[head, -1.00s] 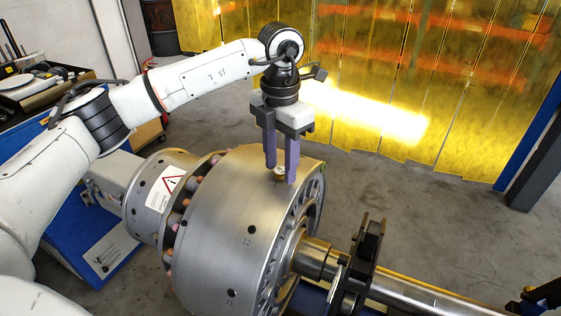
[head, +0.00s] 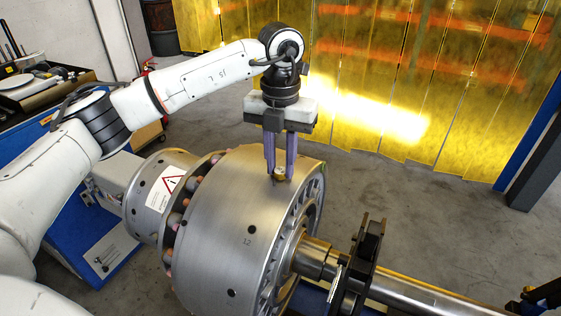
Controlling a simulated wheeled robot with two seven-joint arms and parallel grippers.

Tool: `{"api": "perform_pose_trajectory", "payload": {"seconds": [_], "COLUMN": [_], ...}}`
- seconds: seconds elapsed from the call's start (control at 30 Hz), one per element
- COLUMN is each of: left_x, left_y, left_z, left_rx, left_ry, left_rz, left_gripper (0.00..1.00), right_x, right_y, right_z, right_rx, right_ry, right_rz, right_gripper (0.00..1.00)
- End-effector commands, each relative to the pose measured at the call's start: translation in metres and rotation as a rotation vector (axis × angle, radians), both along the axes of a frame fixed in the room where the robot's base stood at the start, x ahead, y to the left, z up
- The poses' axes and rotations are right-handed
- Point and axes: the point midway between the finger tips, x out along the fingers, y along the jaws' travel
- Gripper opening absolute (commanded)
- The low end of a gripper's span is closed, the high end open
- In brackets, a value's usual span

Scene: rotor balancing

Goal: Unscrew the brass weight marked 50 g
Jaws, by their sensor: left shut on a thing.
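The brass weight (head: 280,174) is a small gold-coloured plug with a pale top. It is at the top of the large steel rotor (head: 215,215), near the rim on its right. My left gripper (head: 280,178) points straight down, with its two purple fingers on either side of the weight, shut on it. The fingers partly hide the weight, and its 50 g marking is too small to read. I cannot tell whether the weight is fully seated in the rotor or slightly raised. My right gripper is not in view.
Dark holes and a printed 12 mark the rotor's curved face. A steel shaft (head: 402,289) runs from it to the lower right, past a dark bracket (head: 357,268). A blue cart (head: 140,139) stands at the left. Yellow strip curtains (head: 400,70) hang behind, with open floor before them.

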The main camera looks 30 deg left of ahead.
Motion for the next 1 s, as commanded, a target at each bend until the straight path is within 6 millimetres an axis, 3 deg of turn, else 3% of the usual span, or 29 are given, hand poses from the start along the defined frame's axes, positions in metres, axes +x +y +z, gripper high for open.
{"api": "perform_pose_trajectory", "payload": {"seconds": [1.0], "left_x": [-0.0002], "left_y": [0.0002], "left_z": [0.0011], "left_rx": [0.002], "left_ry": [0.002], "left_rz": [1.505], "left_gripper": [0.0], "right_x": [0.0], "right_y": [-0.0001], "right_z": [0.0], "right_rx": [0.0], "right_ry": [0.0], "right_rz": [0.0], "right_gripper": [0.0]}}
